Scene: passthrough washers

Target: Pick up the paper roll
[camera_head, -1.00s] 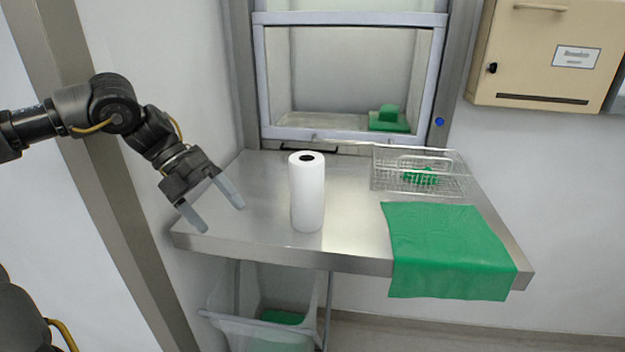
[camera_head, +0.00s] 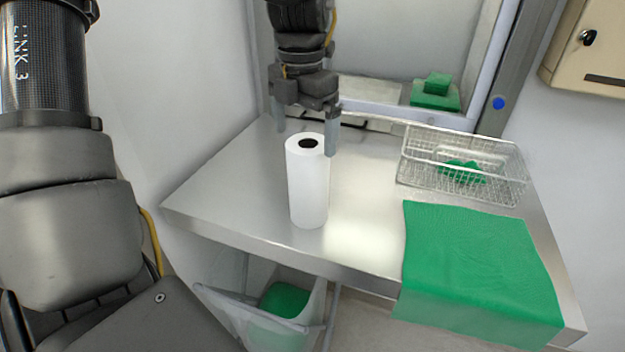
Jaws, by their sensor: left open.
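The paper roll (camera_head: 309,190) is a white upright cylinder with a dark core hole on top. It stands on the steel table (camera_head: 230,195) near its front left. My left gripper (camera_head: 306,143) points down at the top of the roll, with its two grey fingers spread. One finger is by the right side of the roll's top; the other is at its upper left. I cannot tell whether either finger touches the roll. The right gripper is not in view.
A wire basket (camera_head: 408,180) with green items stands at the right of the table. A green cloth (camera_head: 480,270) hangs over the front right edge. A bin (camera_head: 262,325) stands below.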

